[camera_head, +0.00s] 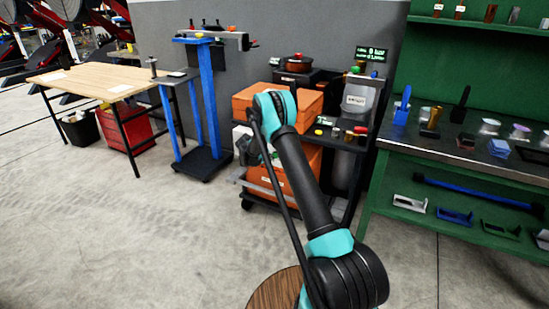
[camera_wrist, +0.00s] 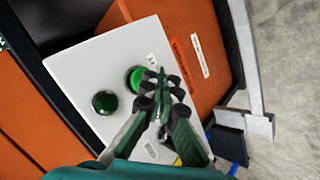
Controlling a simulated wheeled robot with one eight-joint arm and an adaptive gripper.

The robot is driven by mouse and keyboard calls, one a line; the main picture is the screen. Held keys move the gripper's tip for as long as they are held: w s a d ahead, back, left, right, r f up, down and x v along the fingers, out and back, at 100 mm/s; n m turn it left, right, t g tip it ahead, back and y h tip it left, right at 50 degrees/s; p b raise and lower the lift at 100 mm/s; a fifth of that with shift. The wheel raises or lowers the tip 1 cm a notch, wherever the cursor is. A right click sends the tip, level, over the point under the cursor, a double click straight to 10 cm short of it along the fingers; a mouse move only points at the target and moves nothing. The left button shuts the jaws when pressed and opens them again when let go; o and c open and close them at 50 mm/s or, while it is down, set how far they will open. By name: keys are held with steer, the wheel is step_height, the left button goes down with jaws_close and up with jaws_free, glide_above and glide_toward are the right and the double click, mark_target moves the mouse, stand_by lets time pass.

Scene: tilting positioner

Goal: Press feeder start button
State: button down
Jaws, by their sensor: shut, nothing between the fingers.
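In the wrist view a pale grey box (camera_wrist: 92,66) with a flat face carries two round green buttons. One button is bright green (camera_wrist: 135,78) and lies close beside the left finger of my gripper. The other is dark green (camera_wrist: 104,102), further left. My gripper (camera_wrist: 161,84) is shut and empty, with its fingertips over the box face just right of the bright button. I cannot tell whether they touch the button or the box. Which button is the feeder start cannot be read. In the head view my gripper (camera_head: 250,148) is small, and my arm hides most of the box.
Orange cabinet sides (camera_wrist: 192,50) with labels flank the box, and concrete floor shows at the right. In the head view a dark cart (camera_head: 352,142) stands behind my arm. A green workbench (camera_head: 460,155) is at right, a blue stand (camera_head: 203,105) at left. Front-left floor is clear.

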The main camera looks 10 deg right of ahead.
stand_by(0.4)
steer(key=shift+w+d, duration=0.25)
steer(key=shift+w, duration=0.1)
steer(key=shift+w+d, duration=0.25)
steer(key=shift+w, duration=0.1)
stand_by(0.8)
steer(key=shift+s, duration=0.1)
steer(key=shift+s+a, duration=0.5)
steer(key=shift+s, duration=0.15)
steer(key=shift+a, duration=0.1)
steer(key=shift+s+a, duration=0.7)
steer(key=shift+s, duration=0.3)
steer(key=shift+s+a, duration=0.65)
steer(key=shift+s, duration=0.35)
